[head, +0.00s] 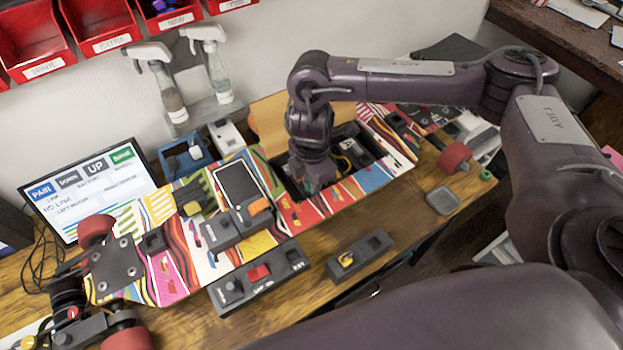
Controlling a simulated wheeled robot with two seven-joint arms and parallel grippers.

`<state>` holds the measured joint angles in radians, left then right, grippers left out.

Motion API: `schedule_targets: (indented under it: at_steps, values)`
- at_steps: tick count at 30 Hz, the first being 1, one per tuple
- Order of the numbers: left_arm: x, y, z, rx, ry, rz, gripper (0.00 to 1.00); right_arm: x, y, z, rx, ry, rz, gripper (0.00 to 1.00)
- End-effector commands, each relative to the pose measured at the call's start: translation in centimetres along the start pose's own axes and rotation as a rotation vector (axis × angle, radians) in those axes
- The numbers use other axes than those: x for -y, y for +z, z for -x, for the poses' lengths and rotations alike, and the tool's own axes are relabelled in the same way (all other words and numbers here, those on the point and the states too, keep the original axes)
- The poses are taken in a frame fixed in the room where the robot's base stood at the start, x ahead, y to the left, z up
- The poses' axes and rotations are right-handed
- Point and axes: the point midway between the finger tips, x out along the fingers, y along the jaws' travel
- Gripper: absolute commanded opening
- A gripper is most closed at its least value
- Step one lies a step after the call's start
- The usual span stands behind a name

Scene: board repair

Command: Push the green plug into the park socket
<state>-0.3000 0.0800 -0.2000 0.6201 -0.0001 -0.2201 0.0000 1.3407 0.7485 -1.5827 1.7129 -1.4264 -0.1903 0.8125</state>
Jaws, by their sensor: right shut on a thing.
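My right gripper (314,184) reaches down from above into the open bay of the colourful skateboard deck (340,188). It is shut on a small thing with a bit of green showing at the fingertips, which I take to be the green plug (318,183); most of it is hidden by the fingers. A dark grey block (360,256) with socket openings and a yellow piece lies on the table in front of the board. I cannot tell which opening is the park socket. My left gripper is not in view.
A grey box with a red switch (259,273) lies in front of the deck. A screen (90,190) stands at the left, spray bottles (215,70) and red bins (100,25) at the back. Bare wooden table (310,295) shows between the two front boxes.

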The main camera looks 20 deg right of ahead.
Motion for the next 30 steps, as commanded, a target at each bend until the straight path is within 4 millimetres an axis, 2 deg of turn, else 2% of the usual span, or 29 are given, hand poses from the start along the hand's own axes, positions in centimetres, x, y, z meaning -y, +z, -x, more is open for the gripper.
schedule_targets:
  at_steps: [30]
  values:
    - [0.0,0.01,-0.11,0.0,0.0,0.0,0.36,0.01,-0.01,-0.7,0.0,-0.001,0.0,0.0]
